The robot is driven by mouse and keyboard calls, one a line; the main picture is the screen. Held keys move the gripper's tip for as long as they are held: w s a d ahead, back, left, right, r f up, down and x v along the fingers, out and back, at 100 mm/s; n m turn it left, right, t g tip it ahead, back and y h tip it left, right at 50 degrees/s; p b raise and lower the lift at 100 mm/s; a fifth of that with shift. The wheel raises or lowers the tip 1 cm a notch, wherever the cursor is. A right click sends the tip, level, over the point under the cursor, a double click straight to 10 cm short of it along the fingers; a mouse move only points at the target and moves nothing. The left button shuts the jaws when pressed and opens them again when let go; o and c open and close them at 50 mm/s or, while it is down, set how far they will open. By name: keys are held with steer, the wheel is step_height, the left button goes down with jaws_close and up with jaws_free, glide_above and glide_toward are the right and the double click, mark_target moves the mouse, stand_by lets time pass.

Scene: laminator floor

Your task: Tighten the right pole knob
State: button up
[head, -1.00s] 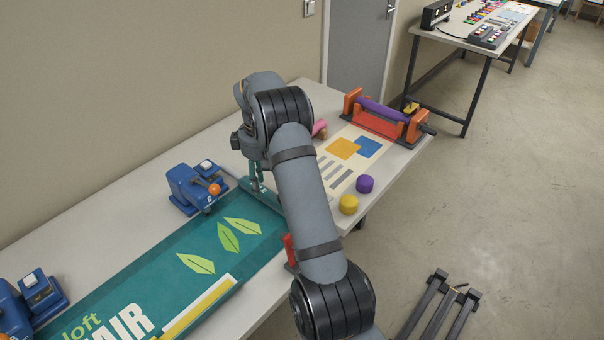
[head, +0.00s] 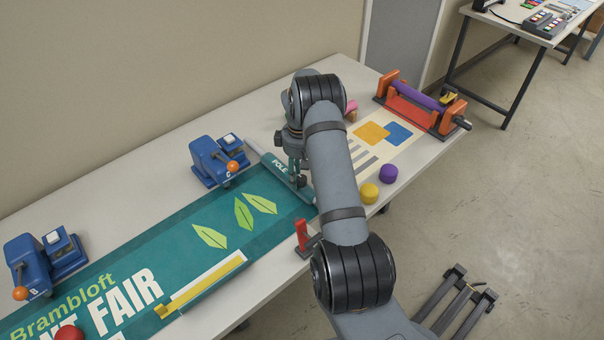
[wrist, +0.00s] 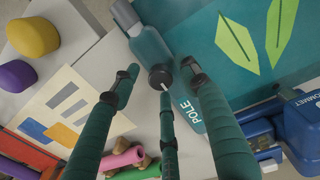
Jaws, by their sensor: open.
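The teal pole (head: 281,166), marked POLE, lies across the end of the green banner (head: 175,250). In the wrist view the pole (wrist: 186,96) runs diagonally under my fingers. A dark round knob (wrist: 160,75) with a pale mark is on the pole, between my fingertips. My gripper (wrist: 160,72) is open, with one finger on each side of the knob and a third finger below it in the picture. I cannot tell whether any finger touches it. In the head view my gripper (head: 299,176) is over the pole and the knob is hidden.
Blue presses (head: 215,161) stand along the table's wall side. A red clamp (head: 303,236) is at the front edge. Yellow (head: 369,193) and purple (head: 388,173) round pieces sit right of my arm. An orange roller stand (head: 405,108) and pink roll (head: 351,106) are farther back.

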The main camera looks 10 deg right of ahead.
steer(key=shift+f, duration=0.2)
steer(key=shift+c, duration=0.8)
steer(key=c, duration=1)
